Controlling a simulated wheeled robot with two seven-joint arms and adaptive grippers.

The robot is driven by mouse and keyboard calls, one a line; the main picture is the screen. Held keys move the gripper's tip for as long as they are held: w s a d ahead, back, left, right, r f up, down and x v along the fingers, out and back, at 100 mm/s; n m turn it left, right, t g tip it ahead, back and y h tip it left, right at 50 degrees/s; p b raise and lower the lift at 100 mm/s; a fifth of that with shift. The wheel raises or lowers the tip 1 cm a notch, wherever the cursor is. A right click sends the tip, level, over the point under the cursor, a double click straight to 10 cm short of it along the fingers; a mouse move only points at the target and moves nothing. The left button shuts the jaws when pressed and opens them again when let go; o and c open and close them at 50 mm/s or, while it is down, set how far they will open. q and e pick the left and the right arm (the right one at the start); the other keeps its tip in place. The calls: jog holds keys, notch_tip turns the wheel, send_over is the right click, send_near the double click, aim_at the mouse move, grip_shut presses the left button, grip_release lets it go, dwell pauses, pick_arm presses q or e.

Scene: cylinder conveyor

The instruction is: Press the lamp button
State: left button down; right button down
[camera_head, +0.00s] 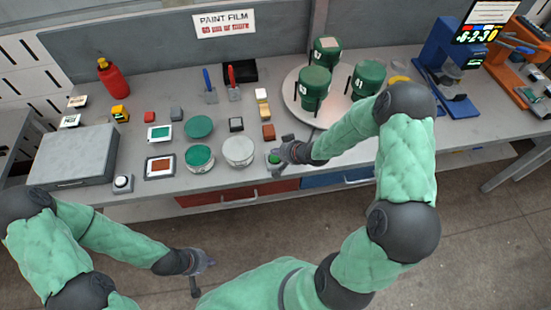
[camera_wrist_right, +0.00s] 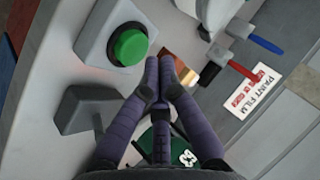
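A round green button (camera_wrist_right: 130,46) on a pale square housing shows in the right wrist view, just left of my fingertips. In the head view the green button (camera_head: 274,158) sits near the table's front edge, partly beside and behind my right gripper. My right gripper (camera_head: 285,153) is there too; its fingers (camera_wrist_right: 160,68) are together with nothing seen between them. A gap to the button shows in the picture; the height above it is hard to tell. My left gripper (camera_head: 201,262) hangs in front of the table, away from all objects; its finger opening is unclear.
Another small button box (camera_head: 122,183) stands by the grey case (camera_head: 73,157). Green and white tins (camera_head: 199,157) (camera_head: 238,151) stand left of my right gripper. Large green canisters (camera_head: 314,84) stand on a round plate behind it. Small blocks (camera_head: 268,132) lie close by.

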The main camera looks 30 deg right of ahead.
aim_at(277, 158)
jog(key=shift+f, duration=0.15)
jog(key=shift+f, duration=0.3)
jog(key=shift+f+b, duration=0.45)
jog(key=shift+b, duration=0.05)
dwell(0.6)
jog(key=shift+r, duration=0.1)
jog(key=shift+r+p, duration=0.8)
jog(key=shift+p, duration=0.15)
jog(key=shift+r, duration=0.15)
notch_tip(277, 158, up, 6)
jog(key=p, duration=0.5)
jog(key=shift+p, duration=0.35)
jog(key=shift+f, duration=0.2)
